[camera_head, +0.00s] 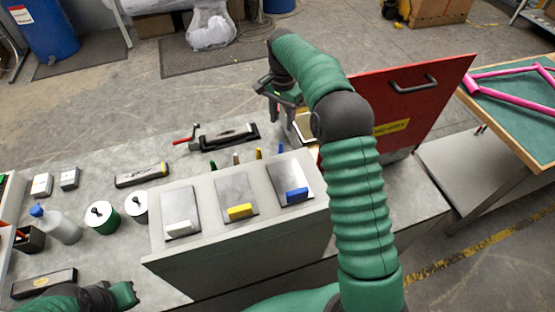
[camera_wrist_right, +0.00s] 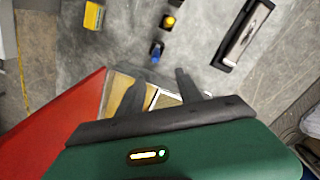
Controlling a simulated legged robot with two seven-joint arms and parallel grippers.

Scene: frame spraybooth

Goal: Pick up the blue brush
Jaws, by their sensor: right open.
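A small upright thing with a blue top, which looks like the blue brush (camera_head: 281,149), stands at the back edge of the grey sloped stand. In the right wrist view the blue brush (camera_wrist_right: 157,52) lies beyond the fingertips, apart from them. My right gripper (camera_head: 274,113) is open and empty, above the bench behind the stand; its fingers also show in the wrist view (camera_wrist_right: 155,92). My left gripper (camera_head: 123,293) is low at the left edge of the bench, and its fingers cannot be made out.
The grey stand (camera_head: 240,250) carries panels with white, yellow and blue blocks. Yellow, brown and green upright things stand beside the blue one. A red panel (camera_head: 432,90) rises on the right. A black-framed tool (camera_head: 229,138) lies behind. Cans and a bottle (camera_head: 62,228) stand left.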

